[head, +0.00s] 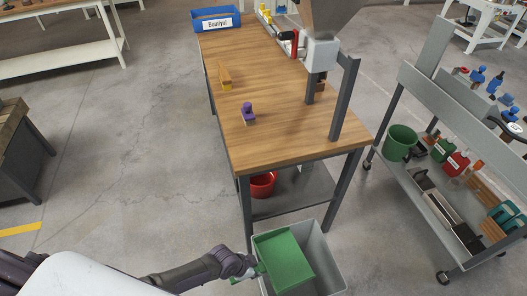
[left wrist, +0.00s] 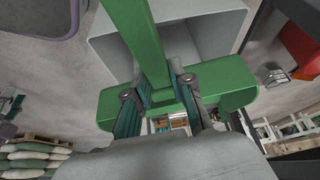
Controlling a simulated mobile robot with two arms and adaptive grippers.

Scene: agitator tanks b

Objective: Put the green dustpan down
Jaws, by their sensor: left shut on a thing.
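The green dustpan (head: 284,259) is in my left gripper (head: 250,270), over the open grey bin at the bottom of the head view. In the left wrist view my left gripper (left wrist: 160,100) is shut on the dustpan, and the green handle (left wrist: 138,40) runs up the picture. The grey bin (head: 327,262) stands on the floor by the table's front legs; its inside also shows in the left wrist view (left wrist: 205,35). I cannot tell whether the dustpan touches the bin. My right gripper is not in view.
The wooden table (head: 285,125) holds a purple-handled brush (head: 248,110), a wooden brush (head: 225,77) and a blue bin (head: 216,20). A red bucket (head: 263,186) sits on its lower shelf. A grey cart (head: 430,190) stands at right. The floor at left is mostly clear.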

